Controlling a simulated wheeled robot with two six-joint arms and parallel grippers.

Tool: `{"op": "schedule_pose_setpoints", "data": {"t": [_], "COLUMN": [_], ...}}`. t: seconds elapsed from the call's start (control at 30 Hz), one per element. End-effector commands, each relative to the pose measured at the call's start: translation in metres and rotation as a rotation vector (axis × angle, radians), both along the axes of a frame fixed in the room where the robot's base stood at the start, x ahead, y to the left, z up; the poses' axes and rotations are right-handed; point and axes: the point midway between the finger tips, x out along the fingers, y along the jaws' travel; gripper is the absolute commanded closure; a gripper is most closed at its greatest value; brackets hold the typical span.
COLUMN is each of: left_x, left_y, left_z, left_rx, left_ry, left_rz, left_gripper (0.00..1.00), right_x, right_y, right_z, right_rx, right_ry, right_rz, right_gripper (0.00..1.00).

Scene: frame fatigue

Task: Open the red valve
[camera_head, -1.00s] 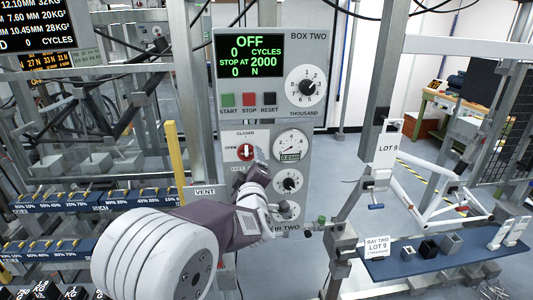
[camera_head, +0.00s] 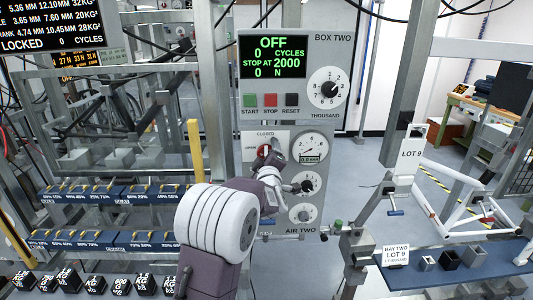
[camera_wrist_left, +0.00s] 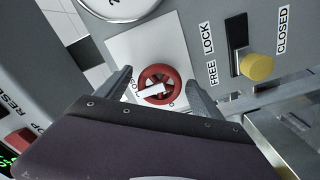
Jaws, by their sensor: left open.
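The red valve (camera_head: 263,151) is a small round knob on a white plate on the grey BOX TWO panel, with CLOSED printed above it and OPEN to its left. In the left wrist view the red valve (camera_wrist_left: 158,76) is a spoked wheel with a white bar across it. My left gripper (camera_head: 272,162) is at the valve and partly covers it in the head view. In the left wrist view its two fingers (camera_wrist_left: 160,76) are open, one on each side of the valve. I cannot tell whether they touch it. My right gripper is not in view.
A pressure gauge (camera_head: 309,148) and a dial (camera_head: 304,184) sit right of and below the valve. A yellow lock knob (camera_wrist_left: 257,67) shows in the wrist view. A yellow post (camera_head: 195,150) stands left of the panel. A bike frame (camera_head: 455,205) is at the right.

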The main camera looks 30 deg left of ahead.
Motion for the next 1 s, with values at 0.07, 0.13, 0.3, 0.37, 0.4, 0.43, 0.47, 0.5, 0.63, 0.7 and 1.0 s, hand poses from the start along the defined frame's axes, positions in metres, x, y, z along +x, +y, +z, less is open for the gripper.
{"op": "schedule_pose_setpoints", "data": {"t": [0.07, 0.13, 0.3, 0.37, 0.4, 0.43, 0.47, 0.5, 0.63, 0.7, 1.0], "left_x": [0.001, 0.001, 0.001, 0.001, 0.001, 0.001, 0.001, 0.001, 0.001, 0.001, 0.000], "left_y": [0.001, 0.000, 0.000, 0.000, 0.000, 0.000, 0.000, 0.000, 0.000, 0.000, 0.000], "left_z": [0.000, 0.000, 0.000, 0.000, 0.000, 0.000, 0.000, 0.000, -0.001, -0.002, -0.006], "left_rx": [0.000, 0.000, 0.000, 0.000, 0.000, 0.000, 0.000, 0.000, -0.010, -0.024, -0.180], "left_ry": [0.000, 0.000, 0.000, 0.000, 0.000, 0.000, 0.000, 0.000, -0.006, -0.016, -0.113], "left_rz": [0.000, 0.000, 0.000, 0.000, 0.000, 0.000, 0.000, 0.000, 0.000, -0.001, 0.000], "left_gripper": [0.23, 0.23, 0.48, 0.65, 0.76, 0.84, 0.85, 0.85, 0.85, 0.85, 0.85], "right_x": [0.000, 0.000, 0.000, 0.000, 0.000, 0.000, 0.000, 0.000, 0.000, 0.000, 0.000], "right_y": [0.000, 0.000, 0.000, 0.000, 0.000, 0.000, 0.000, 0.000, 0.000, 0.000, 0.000], "right_z": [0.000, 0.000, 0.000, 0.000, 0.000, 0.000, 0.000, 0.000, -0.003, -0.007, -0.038], "right_rx": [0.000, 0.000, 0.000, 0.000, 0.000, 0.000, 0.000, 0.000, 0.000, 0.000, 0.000], "right_ry": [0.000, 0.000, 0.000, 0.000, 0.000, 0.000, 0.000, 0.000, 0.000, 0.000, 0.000], "right_rz": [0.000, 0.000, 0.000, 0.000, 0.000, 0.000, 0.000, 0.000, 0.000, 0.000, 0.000], "right_gripper": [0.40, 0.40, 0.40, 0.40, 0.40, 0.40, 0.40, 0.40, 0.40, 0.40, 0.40]}}
